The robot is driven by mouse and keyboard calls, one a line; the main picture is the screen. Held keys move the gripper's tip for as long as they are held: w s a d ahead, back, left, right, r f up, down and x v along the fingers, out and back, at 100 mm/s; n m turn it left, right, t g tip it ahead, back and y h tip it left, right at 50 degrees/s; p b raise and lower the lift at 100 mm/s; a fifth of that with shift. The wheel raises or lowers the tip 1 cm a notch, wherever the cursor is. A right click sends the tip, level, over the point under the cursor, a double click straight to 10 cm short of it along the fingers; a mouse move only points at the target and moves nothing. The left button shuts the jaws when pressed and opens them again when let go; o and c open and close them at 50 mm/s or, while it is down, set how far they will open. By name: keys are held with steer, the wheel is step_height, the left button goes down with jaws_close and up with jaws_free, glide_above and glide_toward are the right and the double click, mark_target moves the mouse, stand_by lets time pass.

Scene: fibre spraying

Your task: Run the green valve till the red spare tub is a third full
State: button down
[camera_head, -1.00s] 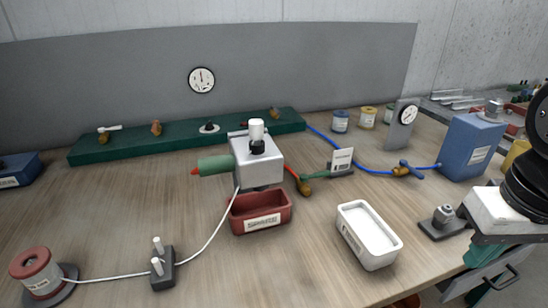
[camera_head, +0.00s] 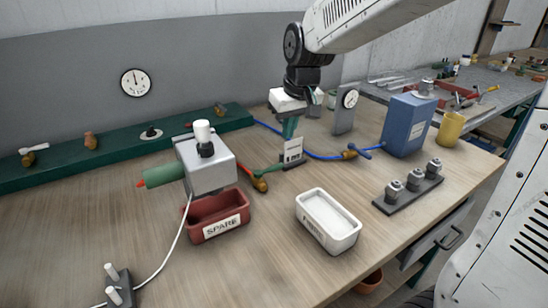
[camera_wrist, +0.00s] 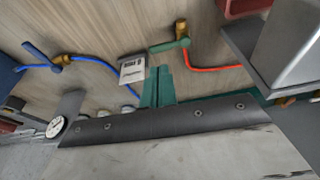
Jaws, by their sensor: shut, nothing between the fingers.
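The green valve has a green lever (camera_head: 268,172) on a brass body (camera_head: 260,185), with a red hose running from it toward the grey spray box (camera_head: 208,163). The lever also shows in the wrist view (camera_wrist: 166,46), lying across the brass body. The red spare tub (camera_head: 196,226), labelled SPARE, stands under the grey box; its visible inside is dark red, and I see no fill in it. Its edge shows in the wrist view (camera_wrist: 240,7). My gripper (camera_head: 288,130) has green fingers, shut and empty, pointing down by a small label card (camera_head: 294,152), apart from the lever.
A blue valve (camera_head: 352,153) with a blue hose leads to a blue box (camera_head: 408,125) at right. A white tub (camera_head: 340,237) stands right of the red tub. Three knobbed posts (camera_head: 412,183) stand near the right edge. A gauge stand (camera_head: 344,112) is behind my gripper.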

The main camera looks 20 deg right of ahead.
glide_above(269, 170)
steer(key=w+d, duration=0.3)
step_height(269, 170, down, 4)
steer(key=shift+t, duration=0.3)
steer(key=x, duration=1.1)
steer(key=shift+w+a+r, duration=0.1)
steer(key=shift+w+a, duration=0.1)
steer(key=shift+w, duration=0.05)
steer(key=shift+s+d+r, duration=0.1)
steer(key=shift+s, duration=0.45)
steer(key=shift+s+d+r, duration=0.1)
steer(key=shift+s+d, duration=0.05)
steer(key=shift+s, duration=0.45)
steer(key=shift+s+d+f, duration=0.1)
steer(key=shift+s+d, duration=0.05)
steer(key=shift+s, duration=0.65)
steer(key=shift+d, duration=0.1)
